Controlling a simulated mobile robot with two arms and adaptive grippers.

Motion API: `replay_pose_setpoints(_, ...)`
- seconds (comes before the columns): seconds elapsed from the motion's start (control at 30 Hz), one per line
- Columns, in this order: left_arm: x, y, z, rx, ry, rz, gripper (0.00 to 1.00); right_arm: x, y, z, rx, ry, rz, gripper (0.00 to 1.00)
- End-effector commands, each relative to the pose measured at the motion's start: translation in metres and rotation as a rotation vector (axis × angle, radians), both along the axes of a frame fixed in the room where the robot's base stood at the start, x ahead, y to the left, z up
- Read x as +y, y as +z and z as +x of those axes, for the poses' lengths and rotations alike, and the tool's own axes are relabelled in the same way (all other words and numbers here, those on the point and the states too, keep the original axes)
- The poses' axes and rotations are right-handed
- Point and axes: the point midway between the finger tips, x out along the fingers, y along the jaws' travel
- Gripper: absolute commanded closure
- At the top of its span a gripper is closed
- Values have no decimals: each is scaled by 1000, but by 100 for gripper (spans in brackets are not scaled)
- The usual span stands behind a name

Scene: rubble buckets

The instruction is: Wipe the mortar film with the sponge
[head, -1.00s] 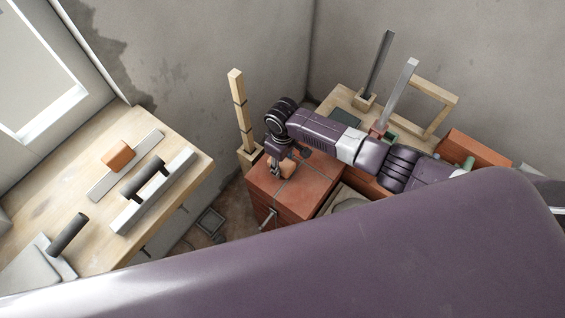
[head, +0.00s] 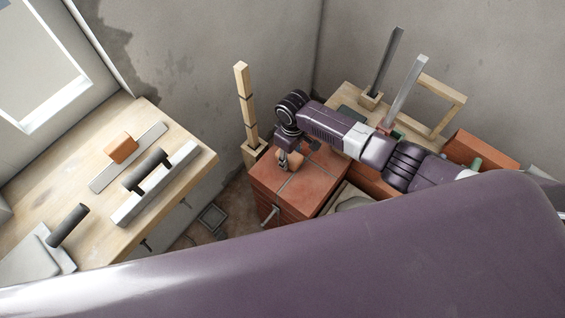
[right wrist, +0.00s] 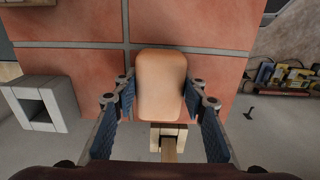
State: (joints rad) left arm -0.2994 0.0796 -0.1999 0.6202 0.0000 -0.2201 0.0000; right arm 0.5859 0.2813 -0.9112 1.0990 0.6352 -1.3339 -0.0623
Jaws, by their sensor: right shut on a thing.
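A tan-orange sponge (right wrist: 162,85) is between the fingers of my right gripper (right wrist: 162,98), which is shut on it. In the head view my right gripper (head: 289,161) points down at the top of a red brick block (head: 318,180) with grey joints. The sponge is low over the block's top near its back edge; I cannot tell whether it touches. It is partly hidden by the gripper there. I cannot make out a mortar film apart from the grey joints. My left gripper is out of view.
A wooden post (head: 244,105) stands in a holder just left of the block. A wooden bench (head: 105,225) at the left carries trowels and floats. Behind my right arm, a second table holds upright metal bars and a wooden frame (head: 452,98). A clamp handle (head: 268,217) sticks out in front of the block.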

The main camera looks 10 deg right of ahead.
Motion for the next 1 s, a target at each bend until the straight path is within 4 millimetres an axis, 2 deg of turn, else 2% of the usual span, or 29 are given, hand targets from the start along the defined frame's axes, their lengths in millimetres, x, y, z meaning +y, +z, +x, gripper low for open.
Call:
replay_pose_setpoints(0.1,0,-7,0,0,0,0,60,-14,-4,8,-1,-2,-8,88)
replay_pose_setpoints(0.3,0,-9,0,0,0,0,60,-23,-4,14,-1,-1,-9,88)
replay_pose_setpoints(0.57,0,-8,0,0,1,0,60,-25,-4,14,0,-2,-14,88)
replay_pose_setpoints(0.83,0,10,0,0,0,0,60,-23,13,13,0,-1,-9,88)
replay_pose_setpoints(1.0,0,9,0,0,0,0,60,-21,12,13,0,0,-8,88)
